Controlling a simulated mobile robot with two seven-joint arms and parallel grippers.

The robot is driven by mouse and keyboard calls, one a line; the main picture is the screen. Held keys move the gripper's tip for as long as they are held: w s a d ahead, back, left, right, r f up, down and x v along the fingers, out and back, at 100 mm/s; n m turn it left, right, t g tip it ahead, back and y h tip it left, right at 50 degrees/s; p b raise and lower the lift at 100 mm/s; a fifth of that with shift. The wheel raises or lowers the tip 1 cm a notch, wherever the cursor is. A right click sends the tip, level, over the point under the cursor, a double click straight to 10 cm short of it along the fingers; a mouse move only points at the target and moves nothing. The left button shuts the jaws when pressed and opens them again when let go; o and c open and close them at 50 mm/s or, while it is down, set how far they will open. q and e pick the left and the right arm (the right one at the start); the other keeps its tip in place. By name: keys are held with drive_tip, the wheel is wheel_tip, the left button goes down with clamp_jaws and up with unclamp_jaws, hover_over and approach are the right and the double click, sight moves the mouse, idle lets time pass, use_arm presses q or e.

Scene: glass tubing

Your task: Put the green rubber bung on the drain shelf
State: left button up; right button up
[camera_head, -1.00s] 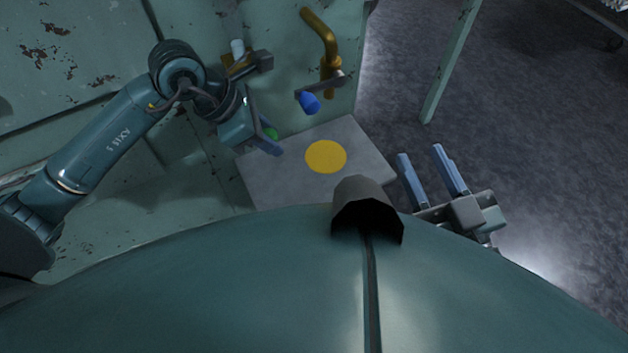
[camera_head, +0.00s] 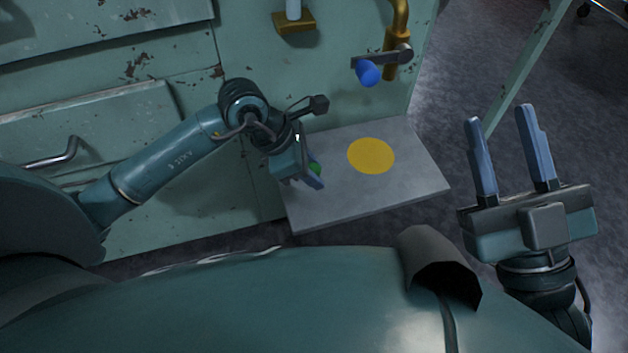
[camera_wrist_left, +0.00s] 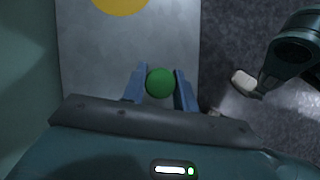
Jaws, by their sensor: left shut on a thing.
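The green rubber bung (camera_head: 315,168) is between the fingers of my left gripper (camera_head: 309,176), which is shut on it. In the left wrist view the bung (camera_wrist_left: 160,83) shows as a round green top between the two blue fingers (camera_wrist_left: 160,92). The drain shelf (camera_head: 335,200) is a grey slab with a yellow disc (camera_head: 371,156) on it. The bung is over the shelf's left part in the head view; I cannot tell its height above it. My right gripper (camera_head: 510,155) is open and empty, right of the shelf.
A brass tap (camera_head: 397,45) with a blue knob (camera_head: 368,73) sticks out above the shelf's back. A brass bracket (camera_head: 293,24) holding a white tube is on the green wall. The yellow disc and the shelf's right part are clear. A green post (camera_head: 527,70) stands at right.

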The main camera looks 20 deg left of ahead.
use_arm(q)
wheel_tip(320, 180, down, 3)
drive_tip(key=shift+b, duration=0.6)
drive_tip(key=shift+f, duration=0.15)
use_arm(e)
drive_tip(key=shift+s+d+r+n+y, duration=0.1)
drive_tip(key=shift+s+r+n+y, duration=0.1)
drive_tip(key=shift+r+n+y, duration=0.8)
drive_tip(key=shift+f, duration=0.15)
use_arm(q)
drive_tip(key=o, duration=0.9)
drive_tip(key=shift+o, duration=0.2)
use_arm(e)
drive_tip(key=shift+y, duration=0.3)
